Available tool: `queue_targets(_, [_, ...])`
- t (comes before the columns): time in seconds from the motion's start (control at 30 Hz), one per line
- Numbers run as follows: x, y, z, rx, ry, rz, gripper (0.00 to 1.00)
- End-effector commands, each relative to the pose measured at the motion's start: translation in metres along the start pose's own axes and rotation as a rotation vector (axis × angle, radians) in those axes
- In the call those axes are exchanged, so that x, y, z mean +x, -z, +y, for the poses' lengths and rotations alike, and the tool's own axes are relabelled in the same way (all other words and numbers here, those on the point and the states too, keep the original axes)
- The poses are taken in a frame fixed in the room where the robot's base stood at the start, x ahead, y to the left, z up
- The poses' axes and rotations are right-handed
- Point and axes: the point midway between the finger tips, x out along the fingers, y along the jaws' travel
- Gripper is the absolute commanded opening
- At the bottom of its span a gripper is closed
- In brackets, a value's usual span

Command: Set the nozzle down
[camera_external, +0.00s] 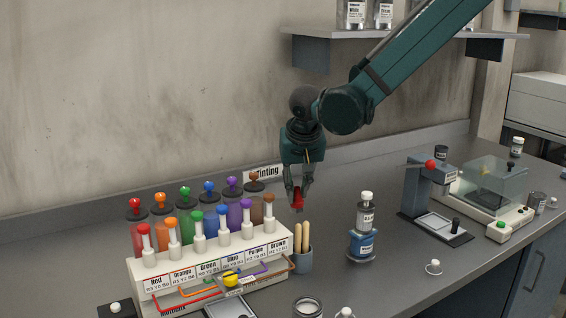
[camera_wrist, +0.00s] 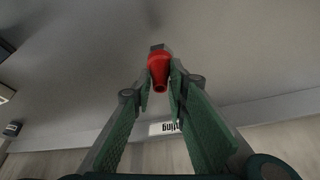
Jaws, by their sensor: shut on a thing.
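The nozzle (camera_external: 298,197) is a small red tapered piece with a grey end. My gripper (camera_external: 298,190) is shut on it and holds it in the air above the grey bench, near the back wall. In the wrist view the red nozzle (camera_wrist: 160,70) sits between the two green fingertips (camera_wrist: 161,82), its open round end toward the camera and its grey end pointing away. The bench surface beyond it is bare. The exact height above the bench cannot be told.
A tinting rack (camera_external: 215,262) with several coloured bottles stands at left, close to a cup (camera_external: 302,260) with wooden sticks. A stacked bottle and blue jar (camera_external: 363,243) stand at right, before a press (camera_external: 430,190). A "Tinting" sign (camera_external: 263,173) is behind. Bench between cup and jar is clear.

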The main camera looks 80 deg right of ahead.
Motion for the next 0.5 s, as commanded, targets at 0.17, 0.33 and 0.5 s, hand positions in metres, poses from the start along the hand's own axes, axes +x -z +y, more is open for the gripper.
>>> queue_targets(0.17, [0.0123,-0.0051,0.0,0.0,0.0,0.0,0.04])
queue_targets(0.33, [0.0135,-0.0056,0.0001,0.0,0.0,0.0,0.04])
queue_targets(0.5, [0.0138,-0.0057,0.0001,0.0,0.0,0.0,0.04])
